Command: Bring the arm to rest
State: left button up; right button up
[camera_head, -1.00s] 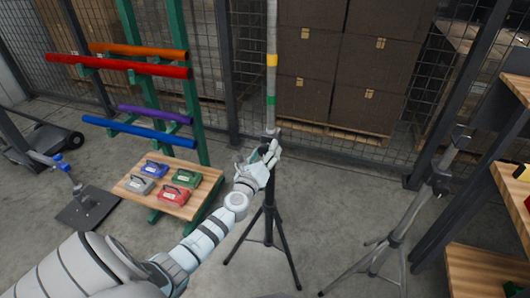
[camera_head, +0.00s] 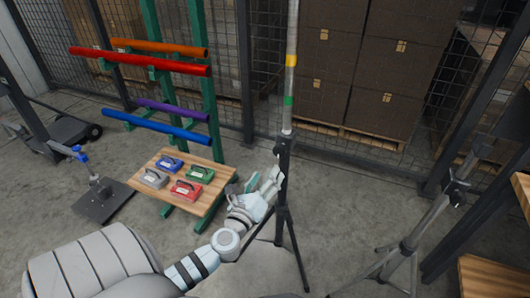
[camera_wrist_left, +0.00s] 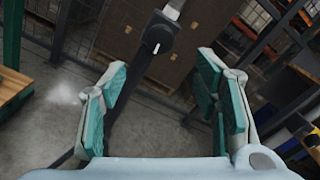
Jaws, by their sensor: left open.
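My left arm comes in from the lower left in the head view, and its gripper (camera_head: 262,185) is beside the black stand (camera_head: 283,195) that carries an upright pole (camera_head: 290,70) with yellow and green bands. In the left wrist view the gripper (camera_wrist_left: 160,105) is open, its teal pads wide apart with nothing held between them. The stand's post and a knob (camera_wrist_left: 158,38) show beyond the fingers there. My right gripper is not in view.
A low wooden table (camera_head: 203,203) holds several small toolbox-like totes. A rack with coloured bars (camera_head: 140,62) stands behind it. A grey tripod (camera_head: 408,245) and wooden shelves (camera_head: 495,275) are at the right. A mesh fence with stacked boxes closes the back.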

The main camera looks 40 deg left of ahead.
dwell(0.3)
pick_arm(q)
jog(key=s+f+n+g+h+p, duration=0.1)
jog(key=s+f+n+g, duration=0.55)
jog(key=f, duration=0.75)
jog(key=s+f+n+g+h+p, duration=0.1)
jog(key=s+f+n+g, duration=0.2)
jog(key=s+f+n, duration=0.65)
jog(key=s+d+f+n+g+h+p, duration=0.1)
jog(key=s+d+f+n+g, duration=0.1)
jog(key=s, duration=0.5)
jog(key=s+d+f+n+g+h+p, duration=0.1)
jog(key=s+d+f+n+g+p, duration=0.1)
jog(key=s+d+f+n, duration=0.2)
jog(key=s+d+f+n+g+h+p, duration=0.1)
jog(key=s+d+f+n+g, duration=0.1)
jog(key=s+d+f, duration=0.3)
jog(key=s+f+n, duration=0.1)
jog(key=s+f, duration=0.2)
jog(key=s, duration=0.3)
jog(key=shift+s+n+p, duration=0.3)
jog(key=shift+s+p, duration=0.05)
jog(key=shift+s, duration=0.05)
jog(key=shift+d, duration=0.1)
